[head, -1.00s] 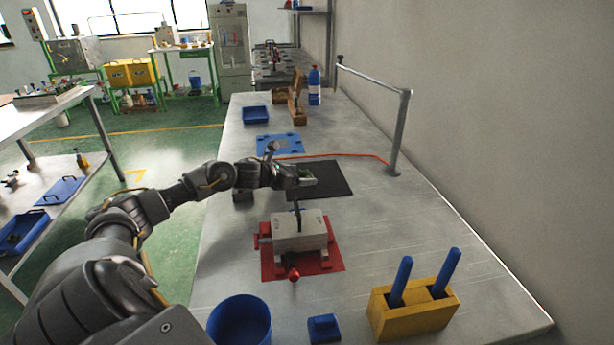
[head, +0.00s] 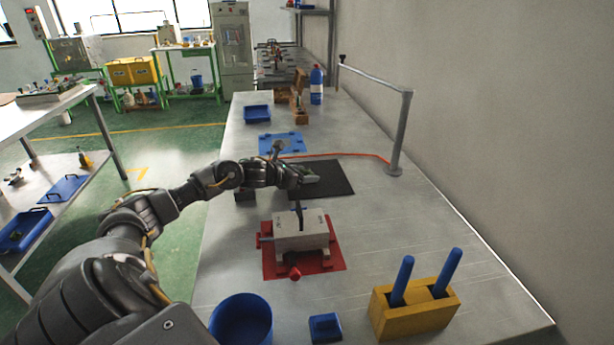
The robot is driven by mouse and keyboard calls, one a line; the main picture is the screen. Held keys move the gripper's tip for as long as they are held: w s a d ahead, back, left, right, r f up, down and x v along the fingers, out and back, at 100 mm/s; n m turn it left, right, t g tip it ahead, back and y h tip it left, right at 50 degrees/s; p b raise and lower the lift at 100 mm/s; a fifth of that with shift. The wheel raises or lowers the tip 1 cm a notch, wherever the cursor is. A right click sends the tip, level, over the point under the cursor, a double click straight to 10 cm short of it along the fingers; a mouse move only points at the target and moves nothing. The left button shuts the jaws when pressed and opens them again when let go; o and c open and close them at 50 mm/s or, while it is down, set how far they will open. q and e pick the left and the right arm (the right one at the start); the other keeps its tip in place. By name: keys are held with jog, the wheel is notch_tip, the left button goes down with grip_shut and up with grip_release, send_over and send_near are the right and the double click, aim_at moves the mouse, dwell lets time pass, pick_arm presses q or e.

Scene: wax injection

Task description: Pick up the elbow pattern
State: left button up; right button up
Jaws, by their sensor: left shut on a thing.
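My left gripper (head: 304,177) reaches in from the left, over the left part of the dark mat (head: 332,182) on the bench. It is shut on a small greenish thing, the elbow pattern (head: 309,173), which shows only in part at the fingertips. The pattern's shape is too small and too covered to make out. I cannot tell whether it touches the mat or hangs just above it. My right gripper is not in view.
A grey block mould (head: 301,235) in a red fixture (head: 325,262) stands nearer, just below the gripper. A blue cup (head: 241,320) and yellow holder (head: 415,312) with blue-handled tools stand in front. A metal post (head: 398,135) rises at right. The bench's right-middle is clear.

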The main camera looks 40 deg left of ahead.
pick_arm(q)
jog(key=shift+r, duration=0.65)
jog(key=r, duration=0.1)
jog(key=a+r+b, duration=0.1)
jog(key=shift+r, duration=0.35)
jog(key=s+a+r+b, duration=0.1)
jog(key=s+a+r, duration=0.4)
jog(key=a+r, duration=0.4)
jog(key=a, duration=0.3)
jog(key=shift+b, duration=0.35)
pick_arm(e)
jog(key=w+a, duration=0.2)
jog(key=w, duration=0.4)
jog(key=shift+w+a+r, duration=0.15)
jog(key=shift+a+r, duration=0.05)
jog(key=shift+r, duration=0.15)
